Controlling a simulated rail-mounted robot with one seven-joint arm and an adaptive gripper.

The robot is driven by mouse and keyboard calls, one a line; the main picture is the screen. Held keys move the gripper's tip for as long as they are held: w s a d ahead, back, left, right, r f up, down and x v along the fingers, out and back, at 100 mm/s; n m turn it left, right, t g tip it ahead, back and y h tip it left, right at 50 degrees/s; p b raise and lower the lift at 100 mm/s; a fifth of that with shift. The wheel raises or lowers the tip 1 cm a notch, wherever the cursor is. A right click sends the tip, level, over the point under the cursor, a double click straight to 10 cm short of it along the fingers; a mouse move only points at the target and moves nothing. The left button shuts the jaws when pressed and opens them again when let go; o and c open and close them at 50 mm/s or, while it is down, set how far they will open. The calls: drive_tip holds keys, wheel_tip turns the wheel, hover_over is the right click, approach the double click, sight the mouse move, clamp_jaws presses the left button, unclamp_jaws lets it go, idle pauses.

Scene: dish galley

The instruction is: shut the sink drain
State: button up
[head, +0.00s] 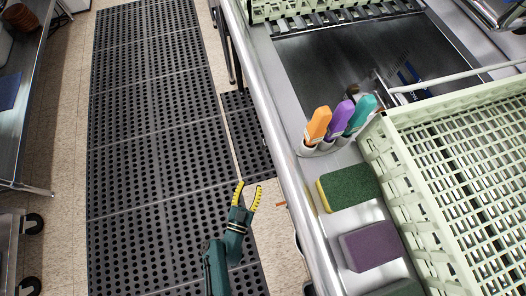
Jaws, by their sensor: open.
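The steel sink basin (315,65) is at the upper middle right. Its drain is not clearly visible; the handles and a rack cover part of the basin. A small orange-brown bar (281,204) sticks out from under the counter's front edge; I cannot tell whether it belongs to the drain. My gripper (249,187), dark green with yellow-lined fingers, is open and empty. In the picture it is just left of the bar, over the floor in front of the counter, and apart from it.
Orange, purple and teal handles (341,116) stand in holders at the sink's near edge. A green sponge (348,187) and a purple block (371,246) lie beside a pale green dish rack (385,150). The aisle's black mat (150,120) is clear.

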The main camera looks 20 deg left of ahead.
sight(263, 149)
drive_tip(key=w+b, duration=0.2)
drive_tip(key=w, duration=0.3)
drive_tip(key=w+a+b, duration=0.1)
drive_tip(key=w+b, duration=0.1)
drive_tip(key=w, duration=0.3)
drive_tip(key=w+a+b, duration=0.1)
drive_tip(key=w+b, duration=0.2)
drive_tip(key=w, duration=0.3)
drive_tip(key=shift+a+f, duration=0.15)
drive_tip(key=shift+f, duration=0.25)
drive_tip(key=shift+w+r, duration=0.1)
drive_tip(key=shift+w, duration=0.05)
clamp_jaws()
